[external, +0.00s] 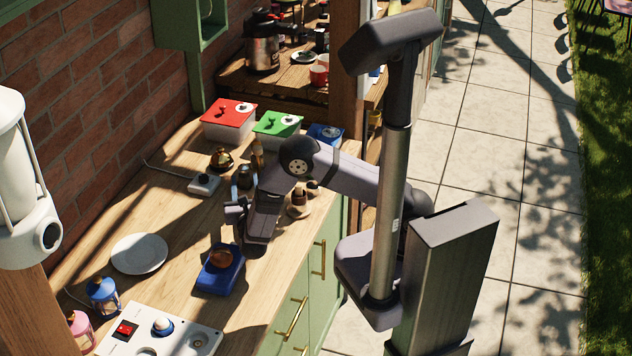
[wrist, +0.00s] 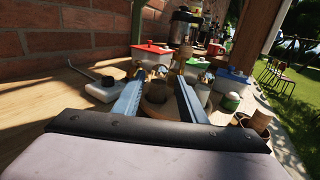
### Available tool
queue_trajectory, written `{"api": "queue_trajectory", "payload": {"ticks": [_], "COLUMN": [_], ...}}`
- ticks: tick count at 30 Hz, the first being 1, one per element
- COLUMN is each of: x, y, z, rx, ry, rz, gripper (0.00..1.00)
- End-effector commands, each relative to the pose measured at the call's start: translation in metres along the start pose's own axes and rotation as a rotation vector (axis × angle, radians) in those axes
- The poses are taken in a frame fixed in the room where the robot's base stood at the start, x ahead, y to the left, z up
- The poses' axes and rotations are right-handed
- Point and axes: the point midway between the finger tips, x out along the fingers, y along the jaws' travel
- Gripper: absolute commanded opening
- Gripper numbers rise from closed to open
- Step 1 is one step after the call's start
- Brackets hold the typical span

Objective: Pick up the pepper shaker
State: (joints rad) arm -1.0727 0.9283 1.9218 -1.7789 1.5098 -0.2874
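A tall, slim brown shaker-like piece (wrist: 180,62) stands beyond my fingertips in the wrist view. It seems to be the brown upright piece (external: 257,156) behind my gripper in the external view. I cannot tell for sure that it is the pepper shaker. My gripper (wrist: 160,80) is open, its two blue fingers apart and low over the counter. A round brown object (wrist: 156,94) shows between the fingers, and I cannot tell its height relative to them. In the external view my gripper (external: 245,180) partly hides what is between its fingers.
Red-lidded (external: 229,120), green-lidded (external: 277,128) and blue-lidded (external: 325,134) boxes stand behind. A white socket block (external: 204,185) is at left. Small brown pieces (external: 298,198) stand at right near the counter edge.

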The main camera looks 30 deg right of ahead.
Motion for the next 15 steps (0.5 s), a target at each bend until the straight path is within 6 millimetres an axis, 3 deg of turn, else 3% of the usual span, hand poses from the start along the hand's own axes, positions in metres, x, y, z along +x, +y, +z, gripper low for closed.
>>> {"api": "queue_trajectory", "payload": {"ticks": [4, 15], "x": [0.000, 0.016], "y": [0.000, -0.001], "z": [-0.016, -0.017], "rx": [0.000, 0.001], "ry": [0.000, 0.001], "rz": [-0.001, -0.004], "gripper": [0.38, 0.38]}}
